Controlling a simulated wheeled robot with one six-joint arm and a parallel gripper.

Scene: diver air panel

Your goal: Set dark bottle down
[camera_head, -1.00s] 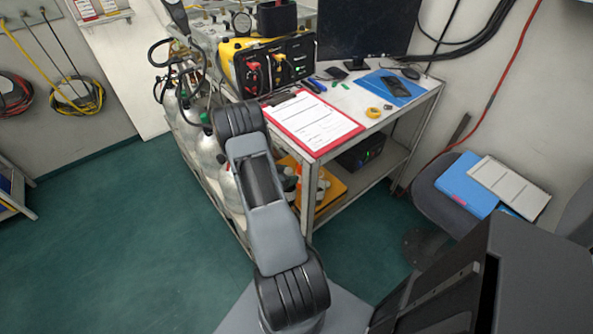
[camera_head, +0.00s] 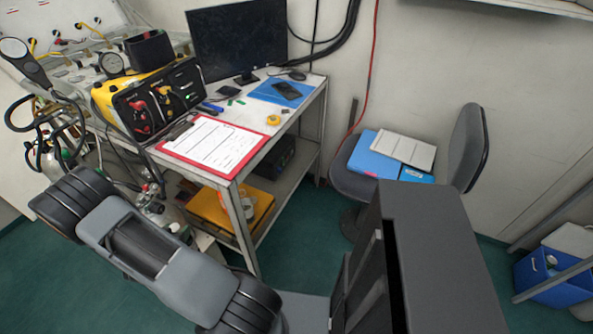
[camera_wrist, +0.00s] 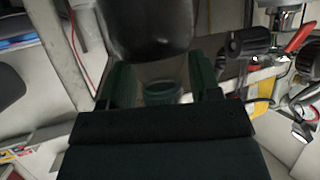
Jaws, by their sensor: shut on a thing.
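In the wrist view, my gripper (camera_wrist: 160,88) has its two dark fingers on either side of a dark, rounded bottle (camera_wrist: 148,32). It is shut on the bottle, whose dark body fills the top middle of the view. A paler part with a greenish ring lies between the fingers. The picture is dim, and I cannot tell whether the bottle touches any surface.
The bench holds a red clipboard (camera_head: 212,146), a yellow-cased panel (camera_head: 155,99), a monitor (camera_head: 238,39) and a blue folder (camera_head: 281,93). An orange tray (camera_head: 229,210) is on its lower shelf. A chair (camera_head: 466,150) and blue bin (camera_head: 550,278) stand right. Gas cylinders and hoses crowd the left.

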